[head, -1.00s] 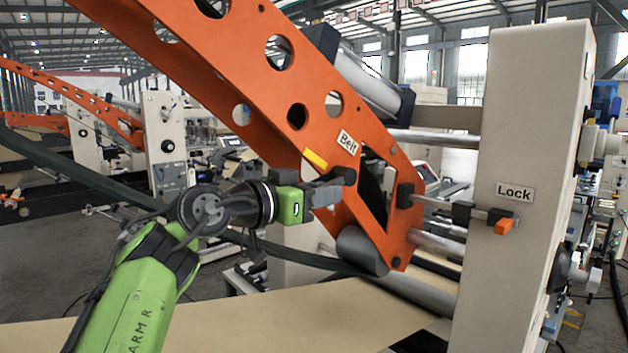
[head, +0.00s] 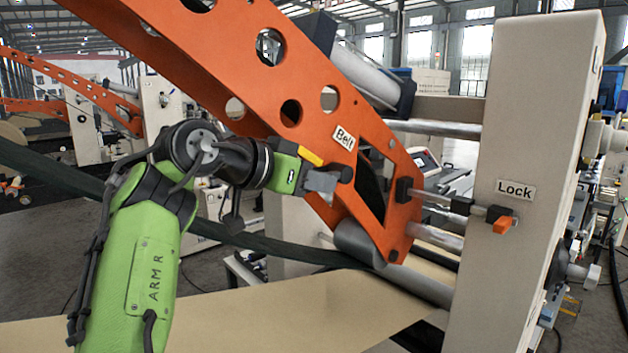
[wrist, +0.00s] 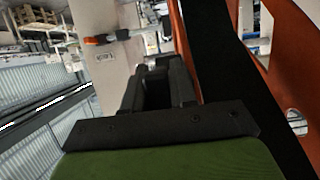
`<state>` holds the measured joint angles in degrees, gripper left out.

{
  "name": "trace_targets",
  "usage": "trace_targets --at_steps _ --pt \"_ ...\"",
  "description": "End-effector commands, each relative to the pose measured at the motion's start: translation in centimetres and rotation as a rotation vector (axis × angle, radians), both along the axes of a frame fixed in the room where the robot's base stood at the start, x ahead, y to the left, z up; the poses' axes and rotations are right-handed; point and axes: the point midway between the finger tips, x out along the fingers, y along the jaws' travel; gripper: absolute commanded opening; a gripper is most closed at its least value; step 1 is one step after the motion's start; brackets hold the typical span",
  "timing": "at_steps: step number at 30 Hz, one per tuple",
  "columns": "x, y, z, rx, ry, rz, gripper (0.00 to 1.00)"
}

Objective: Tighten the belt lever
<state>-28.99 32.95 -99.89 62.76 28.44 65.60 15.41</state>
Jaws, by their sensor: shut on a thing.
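The belt lever, with a yellow tip (head: 311,157) and a black pivot (head: 347,174), sits on the orange arm below and left of the "Belt" label (head: 344,138). My gripper (head: 322,184) is at the lever, just below the yellow tip and left of the pivot. It is shut on the lever; the grip itself is partly hidden. In the wrist view, the dark fingers (wrist: 160,85) are close together beside the orange arm, and the lever cannot be made out clearly.
The large orange arm (head: 230,75) slopes down to a roller over the kraft paper web (head: 300,305). A cream upright (head: 525,130) with a "Lock" label and an orange-tipped lock lever (head: 502,225) stands to the right. A dark bar (head: 60,170) runs behind my arm.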

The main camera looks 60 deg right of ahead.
Motion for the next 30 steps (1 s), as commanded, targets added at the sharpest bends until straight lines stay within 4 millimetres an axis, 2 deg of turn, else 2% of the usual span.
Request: trace_targets --at_steps 2,3,6,23,27,30 --pt "0.0 0.0 0.2 -0.01 -0.001 0.001 0.0" --pt "0.0 0.0 0.2 -0.01 -0.001 0.001 0.31" --pt "0.0 0.0 0.2 -0.008 -0.001 0.0 0.46" --pt "0.1 0.0 -0.2 -0.019 0.005 0.002 0.47" --pt "0.1 0.0 -1.2 -0.105 0.028 0.002 0.47" --pt "0.1 -1.0 -2.4 -0.215 0.054 -0.003 0.47"
